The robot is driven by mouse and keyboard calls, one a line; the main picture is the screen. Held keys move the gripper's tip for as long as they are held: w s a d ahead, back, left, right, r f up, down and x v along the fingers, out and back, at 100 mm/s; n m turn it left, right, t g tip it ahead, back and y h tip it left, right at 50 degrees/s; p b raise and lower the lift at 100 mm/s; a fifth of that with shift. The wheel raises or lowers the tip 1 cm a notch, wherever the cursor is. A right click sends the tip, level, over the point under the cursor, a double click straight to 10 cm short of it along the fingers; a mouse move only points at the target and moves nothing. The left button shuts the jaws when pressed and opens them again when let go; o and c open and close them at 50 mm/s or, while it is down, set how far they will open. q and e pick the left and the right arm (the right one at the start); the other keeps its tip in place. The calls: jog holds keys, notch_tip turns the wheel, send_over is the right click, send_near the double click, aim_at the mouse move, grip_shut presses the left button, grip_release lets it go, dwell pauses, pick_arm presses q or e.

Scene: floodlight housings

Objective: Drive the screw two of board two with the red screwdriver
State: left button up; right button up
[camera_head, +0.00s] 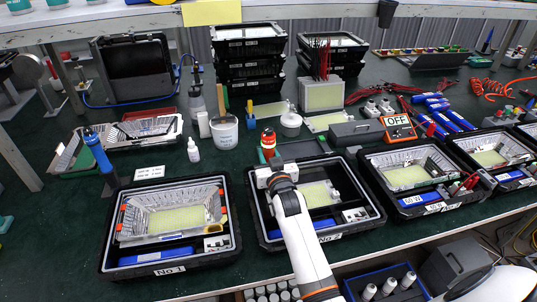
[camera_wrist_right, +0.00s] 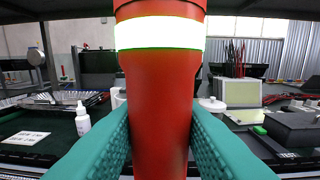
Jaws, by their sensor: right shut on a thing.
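The red screwdriver (camera_head: 268,139) stands upright in my right gripper (camera_head: 268,160), its red handle with a pale band showing above the fingers. In the right wrist view the red handle (camera_wrist_right: 160,100) fills the middle, pressed between two teal fingers. Its tip is hidden. My right arm lies across the black tray labelled No 2 (camera_head: 258,218), and the gripper is by that tray's far left corner. A pale board (camera_head: 318,193) sits inside this tray, partly covered by my arm. Its screws are too small to tell. My left gripper is not in view.
Left of it, tray No 1 (camera_head: 112,262) holds a silver housing (camera_head: 175,215). More trays (camera_head: 371,180) stand to the right. A white cup (camera_head: 224,132), a small bottle (camera_head: 193,150) and an orange OFF box (camera_head: 398,127) stand behind. Green mat is free between the trays.

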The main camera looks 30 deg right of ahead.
jog(key=shift+f+b, duration=0.35)
jog(key=shift+f, duration=0.25)
dwell(1.2)
jog(key=shift+s+a+f, duration=0.1)
jog(key=shift+s+f, duration=0.05)
jog(key=shift+f, duration=0.55)
dwell(1.9)
jog(key=shift+r, duration=0.1)
